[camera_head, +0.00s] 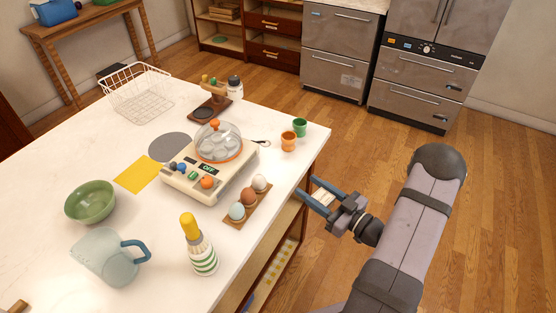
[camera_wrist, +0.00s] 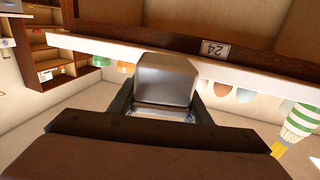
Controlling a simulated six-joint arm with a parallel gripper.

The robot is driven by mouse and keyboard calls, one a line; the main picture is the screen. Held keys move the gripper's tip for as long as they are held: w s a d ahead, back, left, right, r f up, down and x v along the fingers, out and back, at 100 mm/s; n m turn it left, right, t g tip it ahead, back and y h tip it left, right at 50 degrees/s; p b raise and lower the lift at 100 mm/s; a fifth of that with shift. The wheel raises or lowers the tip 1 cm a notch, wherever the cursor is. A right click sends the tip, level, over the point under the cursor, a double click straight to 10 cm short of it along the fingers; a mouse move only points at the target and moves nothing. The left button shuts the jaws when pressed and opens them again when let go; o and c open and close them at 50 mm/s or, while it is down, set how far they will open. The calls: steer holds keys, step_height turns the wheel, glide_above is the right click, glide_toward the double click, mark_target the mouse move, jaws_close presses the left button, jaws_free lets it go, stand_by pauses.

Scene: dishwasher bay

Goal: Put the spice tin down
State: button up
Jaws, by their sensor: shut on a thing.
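The spice tin is a grey metallic box with rounded edges (camera_wrist: 166,80) in the wrist view. My gripper (camera_wrist: 163,108) is shut on it, with dark fingers on both sides. In the head view my gripper (camera_head: 321,198) is just off the right edge of the white counter (camera_head: 150,285), near the wooden front below the top. A pale patch shows between the fingers there; I cannot make out the tin's shape. The wrist view looks upside down, with the dark wooden front and its "24" label (camera_wrist: 215,48) behind the tin.
Near that edge stand a rack of eggs (camera_head: 248,198), an orange cup (camera_head: 288,141), a green cup (camera_head: 300,127) and a striped bottle (camera_head: 201,250). An egg cooker (camera_head: 210,170) sits further in. Open shelving (camera_head: 275,270) shows under the counter. The floor to the right is clear.

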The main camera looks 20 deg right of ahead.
steer(key=shift+n+g+y, duration=0.3)
steer(key=shift+n+y, duration=0.1)
steer(key=w+r, duration=0.2)
steer(key=w+a+r, duration=0.1)
steer(key=w+r, duration=0.1)
steer(key=w, duration=0.1)
steer(key=w+a+r, duration=0.1)
steer(key=w+r, duration=0.1)
steer(key=w, duration=0.1)
steer(key=shift+w+a+r, duration=0.1)
steer(key=shift+a+r, duration=0.1)
steer(key=shift+a, duration=0.05)
steer(key=w+a+r+b, duration=0.1)
steer(key=w+a+r, duration=0.4)
steer(key=r, duration=0.3)
steer(key=shift+x, duration=0.9)
steer(key=shift+d+f, duration=0.1)
steer(key=shift+f, duration=0.05)
steer(key=shift+y, duration=0.3)
steer(key=shift+f+p, duration=1.05)
steer(key=shift+f, duration=3.7)
steer(key=shift+f, duration=0.1)
steer(key=shift+f, duration=0.15)
steer(key=o, duration=1.1)
steer(key=shift+c, duration=0.2)
